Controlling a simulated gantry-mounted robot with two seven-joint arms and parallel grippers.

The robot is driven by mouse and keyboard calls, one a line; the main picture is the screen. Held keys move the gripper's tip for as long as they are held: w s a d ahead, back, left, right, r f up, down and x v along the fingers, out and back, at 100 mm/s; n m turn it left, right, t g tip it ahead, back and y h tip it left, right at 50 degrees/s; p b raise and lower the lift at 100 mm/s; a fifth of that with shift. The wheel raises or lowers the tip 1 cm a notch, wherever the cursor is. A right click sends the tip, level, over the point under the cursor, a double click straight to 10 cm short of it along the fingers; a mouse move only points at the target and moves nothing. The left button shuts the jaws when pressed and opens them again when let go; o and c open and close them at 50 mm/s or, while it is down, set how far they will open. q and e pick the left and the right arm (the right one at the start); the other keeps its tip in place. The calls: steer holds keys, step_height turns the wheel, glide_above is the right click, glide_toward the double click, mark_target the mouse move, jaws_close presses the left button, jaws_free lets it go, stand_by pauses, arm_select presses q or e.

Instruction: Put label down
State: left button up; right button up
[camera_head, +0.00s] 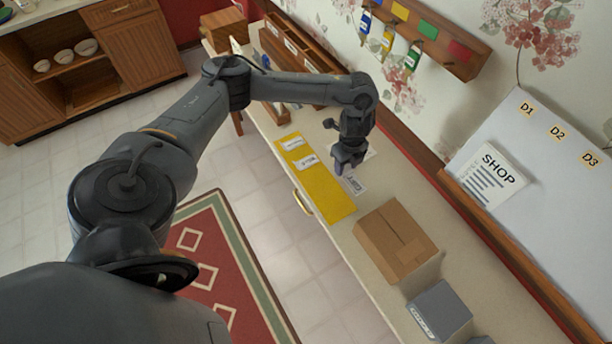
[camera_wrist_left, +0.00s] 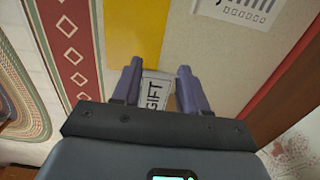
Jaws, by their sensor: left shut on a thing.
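My left gripper (camera_head: 347,168) is over the counter, just right of the yellow mat. It is shut on a white label (camera_head: 355,185) with dark lettering. In the left wrist view the label (camera_wrist_left: 154,93) reads GIFT and sits between the two fingers of the gripper (camera_wrist_left: 157,88). The yellow mat (camera_head: 330,203) lies along the counter's front edge; it also shows in the left wrist view (camera_wrist_left: 135,28). Two white labels lie on the mat: one at its far end (camera_head: 292,143) and one just nearer (camera_head: 307,162). The gripper hides part of the counter.
A cardboard box (camera_head: 395,240) and a grey box (camera_head: 440,310) stand nearer on the counter. A wooden rack (camera_head: 290,45) is at the far end. A printed sheet (camera_wrist_left: 238,10) lies beyond the gripper. Hanging tags (camera_head: 387,40) line the wall rail.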

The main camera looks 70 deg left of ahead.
mark_target(316, 172)
arm_select(q)
steer(key=shift+w+f+b, duration=0.45)
steer(key=shift+w+b, duration=0.05)
steer(key=shift+s+a+f+b, duration=0.1)
steer(key=shift+a+f+b, duration=0.15)
steer(key=shift+b, duration=0.1)
steer(key=s+a+f+b, duration=0.2)
steer(key=a, duration=0.1)
steer(key=s+a+f+b, duration=0.1)
steer(key=a+f+b, duration=0.1)
steer(key=shift+s+a, duration=0.15)
steer(key=shift+s, duration=0.15)
steer(key=a, duration=0.1)
steer(key=s+a+f, duration=0.1)
steer(key=s+a, duration=0.1)
steer(key=shift+a+f, duration=0.1)
steer(key=shift+f, duration=0.2)
steer(key=shift+s+a+f, duration=0.2)
steer(key=shift+a+f, duration=0.05)
steer(key=shift+a, duration=0.1)
steer(key=shift+f+b, duration=0.4)
steer(key=shift+f, duration=1.6)
arm_select(e)
step_height(316, 172, down, 7)
steer(key=shift+d, duration=0.3)
arm_select(q)
steer(key=shift+f, duration=0.15)
arm_select(e)
steer(key=shift+w+f, duration=0.15)
